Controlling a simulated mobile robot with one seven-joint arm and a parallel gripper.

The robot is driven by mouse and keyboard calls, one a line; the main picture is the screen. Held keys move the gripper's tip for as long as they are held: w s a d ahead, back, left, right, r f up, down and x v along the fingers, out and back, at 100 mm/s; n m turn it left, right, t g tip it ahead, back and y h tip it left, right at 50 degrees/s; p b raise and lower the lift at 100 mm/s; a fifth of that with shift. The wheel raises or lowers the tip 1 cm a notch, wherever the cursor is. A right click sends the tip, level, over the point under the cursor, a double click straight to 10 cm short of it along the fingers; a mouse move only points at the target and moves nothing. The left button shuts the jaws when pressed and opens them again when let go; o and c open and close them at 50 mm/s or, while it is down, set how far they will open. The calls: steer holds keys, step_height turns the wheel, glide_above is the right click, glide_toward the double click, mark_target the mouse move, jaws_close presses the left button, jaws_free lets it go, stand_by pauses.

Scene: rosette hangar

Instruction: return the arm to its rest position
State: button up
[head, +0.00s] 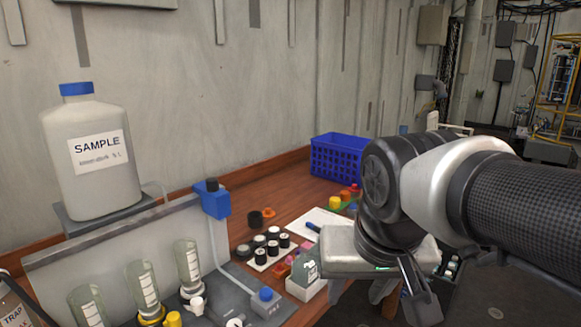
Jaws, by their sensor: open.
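My arm reaches in from the right edge in the head view, with a dark textured sleeve, a white link and a dark round joint. My gripper (380,288) hangs at its end, pointing down, with its pale hand body above the right front part of the bench. One dark finger shows clearly on the right; the other is harder to make out. The jaws are open and I see nothing held. The hand hides part of the bench and the things behind it.
Black-capped vials (266,243), a white box of small bottles (305,287) and a blue crate (338,158) are on the wooden bench (275,191). Floor (500,230) shows at right.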

steer(key=s+d+f, duration=0.3)
steer(key=s+d, duration=0.2)
step_height(320, 180, up, 17)
steer(key=p, duration=1.6)
steer(key=shift+a+t, duration=0.25)
steer(key=shift+t, duration=0.05)
